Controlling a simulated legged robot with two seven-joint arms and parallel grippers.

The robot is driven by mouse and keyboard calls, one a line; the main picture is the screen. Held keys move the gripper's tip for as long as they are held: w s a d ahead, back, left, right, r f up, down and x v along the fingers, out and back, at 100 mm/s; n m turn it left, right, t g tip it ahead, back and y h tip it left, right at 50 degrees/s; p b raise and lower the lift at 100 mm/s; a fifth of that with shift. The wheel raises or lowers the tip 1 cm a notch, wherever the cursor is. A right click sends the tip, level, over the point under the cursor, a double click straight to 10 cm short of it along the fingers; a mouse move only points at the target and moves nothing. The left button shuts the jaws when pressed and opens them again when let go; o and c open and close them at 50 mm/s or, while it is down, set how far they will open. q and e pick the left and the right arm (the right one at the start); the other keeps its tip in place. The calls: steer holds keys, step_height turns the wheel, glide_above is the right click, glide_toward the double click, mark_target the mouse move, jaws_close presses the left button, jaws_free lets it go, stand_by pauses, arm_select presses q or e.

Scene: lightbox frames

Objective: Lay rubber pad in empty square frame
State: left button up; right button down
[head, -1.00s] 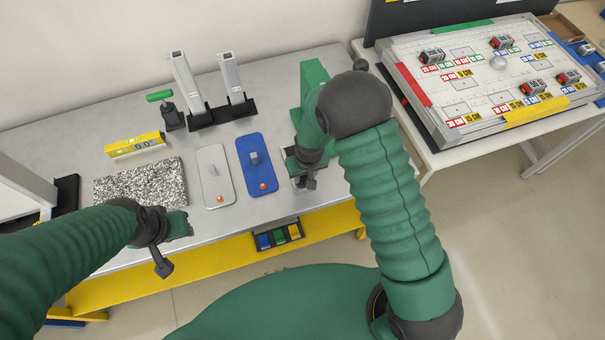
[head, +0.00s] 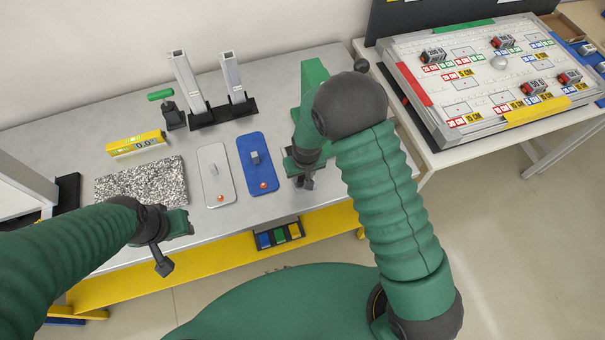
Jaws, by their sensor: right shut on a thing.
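My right gripper (head: 304,182) is over the front edge of the grey workbench, right of the blue plate. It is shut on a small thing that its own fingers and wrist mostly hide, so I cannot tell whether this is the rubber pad. My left gripper (head: 172,240) hangs in front of the speckled slab, near the bench's front edge. Its fingers are seen from an angle that does not show whether they are apart. I cannot pick out a rubber pad lying loose or an empty square frame for certain.
On the bench (head: 120,105) are a speckled slab (head: 140,182), a yellow level (head: 135,144), a pale plate (head: 214,185), a blue plate (head: 257,170), and two square metal posts (head: 190,85) on dark bases. A marked board (head: 480,75) is on the right table.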

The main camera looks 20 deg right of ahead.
arm_select(q)
steer(key=shift+a, duration=0.35)
arm_select(e)
steer(key=shift+a, duration=0.1)
arm_select(q)
steer(key=shift+d+f, duration=0.1)
steer(key=shift+d, duration=0.05)
arm_select(e)
steer(key=shift+f, duration=0.15)
steer(key=shift+f, duration=0.1)
steer(key=c, duration=0.9)
jaws_free()
steer(key=shift+o, duration=0.2)
steer(key=shift+r, duration=0.2)
step_height(320, 180, up, 16)
steer(key=s+b, duration=0.2)
steer(key=s, duration=0.1)
arm_select(q)
steer(key=x, duration=0.1)
steer(key=b+x, duration=0.1)
steer(key=x, duration=0.1)
steer(key=shift+s+f, duration=0.25)
arm_select(e)
steer(key=s+d+f, duration=0.2)
steer(key=s+d, duration=0.3)
steer(key=s, duration=0.6)
steer(key=shift+s+d+t, duration=0.15)
steer(key=shift+d+t, duration=0.2)
steer(key=shift+t, duration=0.05)
